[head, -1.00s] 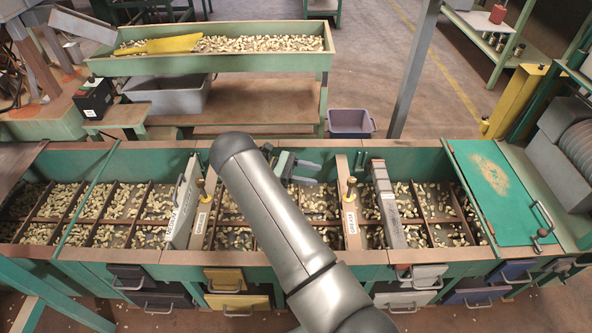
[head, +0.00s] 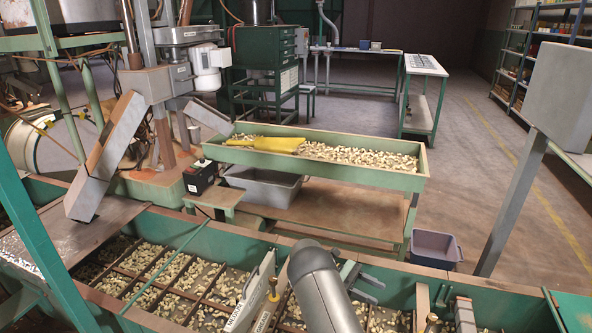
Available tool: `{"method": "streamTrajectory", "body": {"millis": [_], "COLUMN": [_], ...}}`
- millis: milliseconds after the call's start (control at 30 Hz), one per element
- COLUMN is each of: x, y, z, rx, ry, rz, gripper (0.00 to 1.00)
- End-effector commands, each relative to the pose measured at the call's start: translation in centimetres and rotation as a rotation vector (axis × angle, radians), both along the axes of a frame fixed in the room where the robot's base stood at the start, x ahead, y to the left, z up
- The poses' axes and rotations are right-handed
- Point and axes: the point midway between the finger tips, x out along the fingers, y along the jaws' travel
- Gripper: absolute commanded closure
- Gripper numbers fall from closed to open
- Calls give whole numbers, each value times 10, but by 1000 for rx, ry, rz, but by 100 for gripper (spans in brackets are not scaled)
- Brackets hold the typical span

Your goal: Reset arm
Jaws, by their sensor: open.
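My gripper (head: 362,280) shows in the head view just right of my grey arm (head: 322,285), over the near green hopper. Its two grey fingers are spread apart with nothing visible between them. The near hopper (head: 190,232) is a long green trough split by brown dividers into compartments of pale nuts. A labelled grey divider plate (head: 252,295) stands upright left of my arm, with a wooden-knobbed plate beside it. My arm hides part of the hopper's middle.
Behind stands a second green trough (head: 420,180) of nuts with a yellow scoop (head: 268,144) in it. A grey bin (head: 262,184) sits beneath it. A purple bin (head: 436,248) stands on the floor. A grey post (head: 512,200) rises at right.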

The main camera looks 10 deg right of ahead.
Motion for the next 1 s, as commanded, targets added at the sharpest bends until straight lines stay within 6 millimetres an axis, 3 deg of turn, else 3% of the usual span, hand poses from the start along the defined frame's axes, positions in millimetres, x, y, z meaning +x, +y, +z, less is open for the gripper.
{"method": "streamTrajectory", "body": {"millis": [33, 267, 600, 800, 1000], "x": [-1, -36, -124, -189, -250], "y": [-1, 8, 59, 97, 128], "z": [24, 137, 288, 359, 403], "rx": [23, 217, 483, 600, 676], "ry": [-36, -308, -781, -1050, -1286], "rz": [-12, -113, -304, -436, -567], "gripper": [54, 54, 54, 54, 54]}}
